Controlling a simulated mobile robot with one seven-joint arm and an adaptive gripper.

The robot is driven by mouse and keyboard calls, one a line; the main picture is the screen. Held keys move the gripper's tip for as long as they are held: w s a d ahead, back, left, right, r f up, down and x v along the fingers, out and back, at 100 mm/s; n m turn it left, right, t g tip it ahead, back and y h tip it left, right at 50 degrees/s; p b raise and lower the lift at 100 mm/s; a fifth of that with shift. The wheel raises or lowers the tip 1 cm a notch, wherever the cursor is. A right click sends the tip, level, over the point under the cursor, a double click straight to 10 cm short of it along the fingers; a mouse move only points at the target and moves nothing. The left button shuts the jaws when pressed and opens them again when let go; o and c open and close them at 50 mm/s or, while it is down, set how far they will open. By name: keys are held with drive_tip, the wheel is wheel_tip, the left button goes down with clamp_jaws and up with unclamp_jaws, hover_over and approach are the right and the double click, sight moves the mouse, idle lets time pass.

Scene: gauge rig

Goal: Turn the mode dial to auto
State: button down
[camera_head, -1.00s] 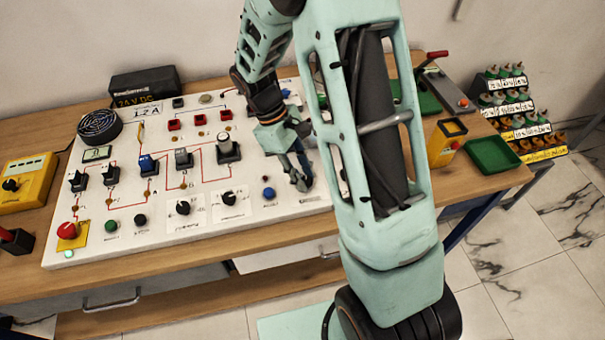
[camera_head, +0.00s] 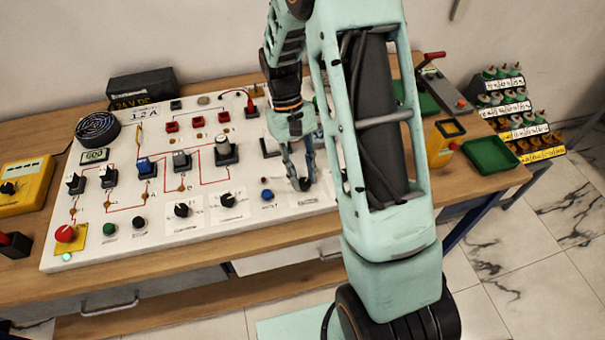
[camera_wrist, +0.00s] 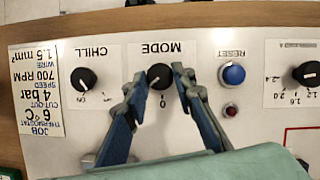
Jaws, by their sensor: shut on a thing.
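The mode dial (camera_wrist: 158,72) is a round black knob under the upside-down word MODE in the wrist view. A white pointer mark on it is towards the lower left, and a 0 is printed below it. My gripper (camera_wrist: 161,79) has one blue finger on each side of the dial and is shut on it. The fingers cover the other position marks, so I cannot read auto.
The blue reset button (camera_wrist: 232,74) is close beside the right finger in the wrist view. The chill dial (camera_wrist: 83,79) stands to the left. The white panel (camera_head: 110,250) carries several switches and knobs. A green tray (camera_head: 490,155) lies at the right.

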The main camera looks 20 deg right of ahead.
idle(0.4)
drive_tip(key=c, duration=1.6)
unclamp_jaws()
drive_tip(key=d+v, duration=0.1)
drive_tip(key=v, duration=1.1)
drive_tip(key=shift+a, duration=0.45)
